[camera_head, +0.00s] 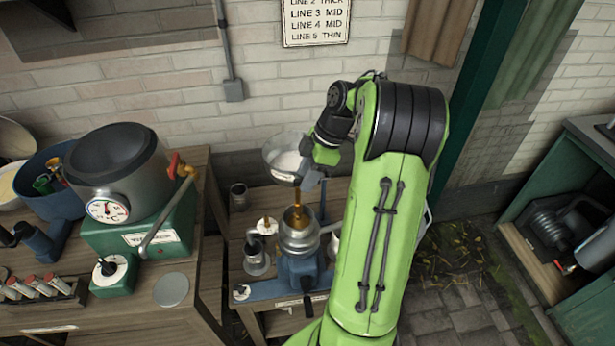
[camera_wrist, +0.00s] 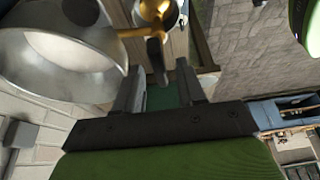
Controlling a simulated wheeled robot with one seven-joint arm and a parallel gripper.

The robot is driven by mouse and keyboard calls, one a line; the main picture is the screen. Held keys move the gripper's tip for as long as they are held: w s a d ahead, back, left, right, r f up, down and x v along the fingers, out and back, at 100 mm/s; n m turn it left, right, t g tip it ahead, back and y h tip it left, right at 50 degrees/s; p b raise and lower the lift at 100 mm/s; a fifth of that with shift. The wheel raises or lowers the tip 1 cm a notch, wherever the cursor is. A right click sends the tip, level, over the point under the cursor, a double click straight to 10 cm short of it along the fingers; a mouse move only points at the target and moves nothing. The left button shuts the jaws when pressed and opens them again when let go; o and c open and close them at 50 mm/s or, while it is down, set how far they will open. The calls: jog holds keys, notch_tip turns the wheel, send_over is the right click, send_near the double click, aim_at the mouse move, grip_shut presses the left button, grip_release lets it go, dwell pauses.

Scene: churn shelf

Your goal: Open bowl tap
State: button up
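The metal bowl (camera_head: 283,146) with white contents sits high at the back centre. It fills the left of the wrist view (camera_wrist: 20,75). A brass tap (camera_wrist: 132,33) sticks out from its side and ends in a dark handle (camera_wrist: 156,58). My gripper (camera_wrist: 157,74) is open, with its fingers apart on either side of the handle's near end. I cannot tell whether they touch it. In the head view my gripper (camera_head: 312,180) is beside the bowl, partly hidden by my arm. A metal cup with golden contents (camera_head: 298,214) stands below, on a blue machine (camera_head: 300,268).
A grey pot (camera_head: 118,165) with a dial and a red-handled tap (camera_head: 177,166) stands on the left bench. Small jars (camera_head: 257,258) stand beside the blue machine. A green cabinet (camera_head: 585,230) is at right.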

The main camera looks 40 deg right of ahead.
aim_at(298, 190)
jog(key=shift+c, duration=0.4)
grip_shut()
jog(key=shift+m, duration=0.3)
jog(key=a+m+h+b, duration=0.1)
jog(key=m, duration=0.3)
jog(key=m+t+h+b, duration=0.1)
jog(key=m+h+b, duration=0.1)
jog(key=m, duration=0.3)
jog(key=s+a+m+h+b, duration=0.1)
jog(key=m+h, duration=0.1)
jog(key=m, duration=0.2)
jog(key=shift+a+t, duration=0.35)
jog(key=shift+t, duration=0.05)
jog(key=shift+w+a+m+g+h+b, duration=0.15)
jog(key=shift+m+h, duration=0.1)
jog(key=shift+m, duration=0.5)
jog(key=shift+s+a+m+g+h+b, duration=0.1)
jog(key=shift+m+h, duration=0.1)
jog(key=shift+m, duration=0.5)
jog(key=shift+w+a+m+g+h+b, duration=0.15)
jog(key=shift+m+h, duration=0.1)
jog(key=shift+m, duration=0.5)
jog(key=shift+d, duration=0.1)
